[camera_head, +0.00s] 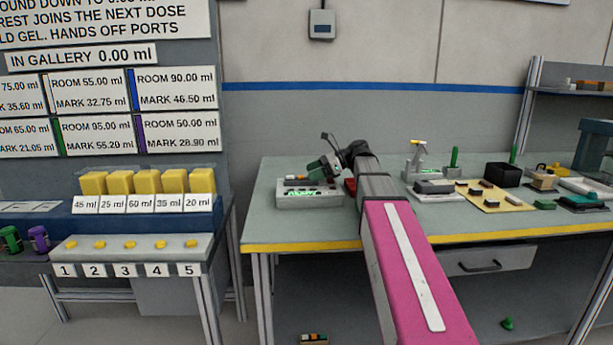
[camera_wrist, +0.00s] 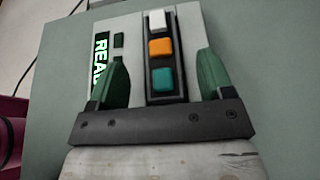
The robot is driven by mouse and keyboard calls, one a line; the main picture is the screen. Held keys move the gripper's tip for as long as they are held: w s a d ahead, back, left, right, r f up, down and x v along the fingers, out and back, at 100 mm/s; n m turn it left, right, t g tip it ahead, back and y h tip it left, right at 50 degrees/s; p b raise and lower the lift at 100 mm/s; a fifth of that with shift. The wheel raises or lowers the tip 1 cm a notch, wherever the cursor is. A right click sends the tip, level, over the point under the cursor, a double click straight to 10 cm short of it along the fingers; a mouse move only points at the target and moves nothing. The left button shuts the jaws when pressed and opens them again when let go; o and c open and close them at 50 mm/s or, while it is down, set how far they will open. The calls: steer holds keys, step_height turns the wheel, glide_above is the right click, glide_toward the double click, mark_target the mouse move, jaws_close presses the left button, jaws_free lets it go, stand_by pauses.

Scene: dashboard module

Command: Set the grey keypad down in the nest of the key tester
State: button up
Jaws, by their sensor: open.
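The key tester (camera_head: 312,200) is a light grey box with a lit green display at the left end of the bench. It also fills the upper part of the wrist view (camera_wrist: 130,23). My gripper (camera_wrist: 162,62) is open, one green finger on each side of the keypad with gaps between. In the head view my gripper (camera_head: 324,169) is just above the tester.
A red object (camera_head: 350,186) stands close to the tester's right, partly behind my arm. Further right are a dark block on a light base (camera_head: 435,187), a tan board with small parts (camera_head: 490,201) and a black bin (camera_head: 502,175). The bench front edge is yellow.

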steer(key=v, duration=0.7)
steer(key=shift+d+r, duration=0.1)
steer(key=shift+d, duration=0.2)
steer(key=shift+s, duration=0.1)
